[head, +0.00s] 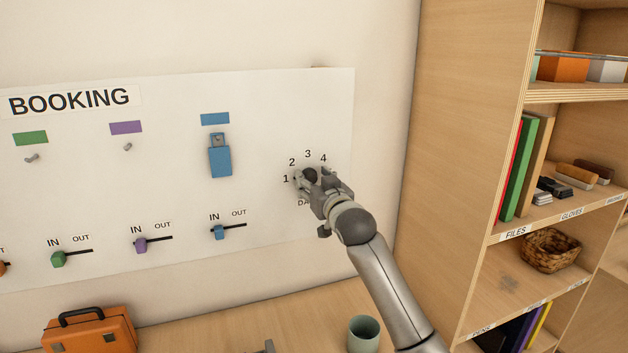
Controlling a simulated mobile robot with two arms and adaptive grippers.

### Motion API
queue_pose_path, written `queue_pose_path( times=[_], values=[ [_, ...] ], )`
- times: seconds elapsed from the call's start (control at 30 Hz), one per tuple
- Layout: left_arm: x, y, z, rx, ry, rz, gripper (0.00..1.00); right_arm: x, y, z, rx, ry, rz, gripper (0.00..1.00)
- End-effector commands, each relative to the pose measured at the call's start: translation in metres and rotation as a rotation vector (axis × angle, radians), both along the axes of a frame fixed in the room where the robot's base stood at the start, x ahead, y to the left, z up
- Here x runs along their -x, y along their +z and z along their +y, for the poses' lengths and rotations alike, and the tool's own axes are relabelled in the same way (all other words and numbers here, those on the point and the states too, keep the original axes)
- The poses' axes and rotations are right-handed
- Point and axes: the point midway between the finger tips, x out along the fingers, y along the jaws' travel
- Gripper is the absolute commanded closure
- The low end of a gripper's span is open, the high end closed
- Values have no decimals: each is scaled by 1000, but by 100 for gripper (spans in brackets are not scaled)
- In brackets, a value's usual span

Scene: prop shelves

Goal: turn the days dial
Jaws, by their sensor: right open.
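The days dial (310,175) is a dark round knob on the right part of the white booking board (180,95). The numbers 1 to 4 show around its left and upper side, and the label below it is mostly hidden. My right gripper (310,182) is at the dial, its open fingers around or just in front of the knob. The gripper and wrist hide much of the dial, so I cannot tell whether the fingers touch it or where it points. My left gripper is not in view.
A blue tag (220,161) hangs on the board, with several IN/OUT sliders (140,245) below. An orange case (90,332) and a green cup (363,333) stand on the wooden surface beneath. A wooden shelf unit (460,120) with files and a basket (550,250) stands to the right.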

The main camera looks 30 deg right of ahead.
Motion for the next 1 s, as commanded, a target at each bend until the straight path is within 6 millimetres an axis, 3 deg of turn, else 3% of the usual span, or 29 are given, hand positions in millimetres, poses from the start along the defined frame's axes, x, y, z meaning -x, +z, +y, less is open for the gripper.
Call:
queue_pose_path(
  times=[0.13, 0.5, 1.0],
  values=[
    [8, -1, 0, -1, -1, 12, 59, 0, 0, 0, 0, 0, 0, 50],
    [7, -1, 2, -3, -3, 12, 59, 0, 0, 0, 0, 0, 1, 96],
    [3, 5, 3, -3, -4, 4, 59, 0, 1, 0, -155, 1, -36, 96]
  ],
)
